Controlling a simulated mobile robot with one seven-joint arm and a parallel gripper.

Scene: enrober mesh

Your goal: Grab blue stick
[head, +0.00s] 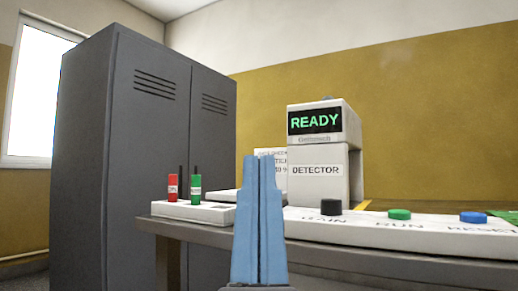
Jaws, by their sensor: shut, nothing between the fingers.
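My gripper (258,162) shows at the bottom centre, with two pale blue fingers pointing up. The fingers are shut against each other and hold nothing. I see no separate blue stick; the fingers hide part of the table behind them. A red stick (172,188) and a green stick (195,188) stand upright in a low white holder (215,213) at the table's left end. Thin dark rods show by them. Both sticks are left of my gripper and apart from it. The right end of the holder is hidden behind the fingers.
The grey table (390,264) carries a white detector (322,190) with a "READY" screen (315,122). A white panel (365,229) in front has black (331,207), green (400,214) and blue (473,217) buttons. A tall grey cabinet (145,150) stands behind at left.

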